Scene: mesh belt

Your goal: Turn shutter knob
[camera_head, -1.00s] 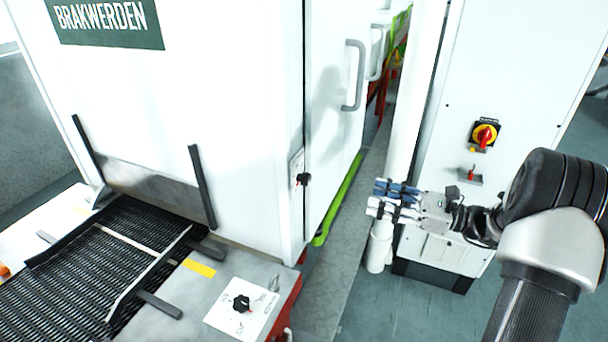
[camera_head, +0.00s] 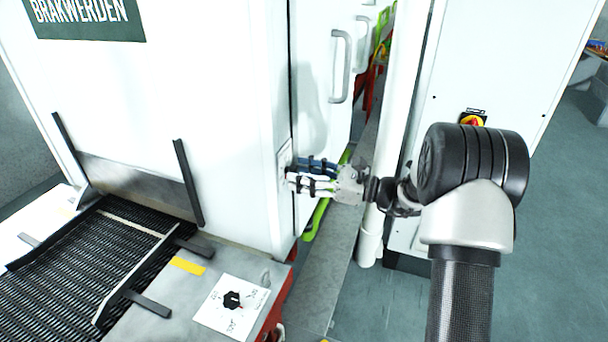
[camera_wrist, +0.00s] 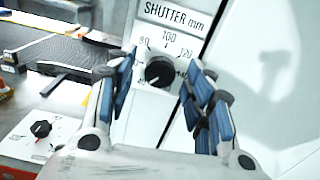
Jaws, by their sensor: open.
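The shutter knob (camera_wrist: 159,72) is a black round knob on a white plate marked "SHUTTER mm" (camera_wrist: 172,18) in the wrist view, with a number scale around it. My gripper (camera_wrist: 158,80) is open, with its blue-padded fingers to the left and right of the knob. I cannot tell whether the fingers touch it. In the head view my gripper (camera_head: 290,178) is at the side of the white machine, and its fingers hide the knob there.
A second black knob (camera_head: 231,300) sits on a white plate on the front ledge, beside the mesh belt (camera_head: 85,255). A door handle (camera_head: 341,66) is on the machine's side. A white pipe (camera_head: 382,170) and a control cabinet (camera_head: 480,60) stand to the right.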

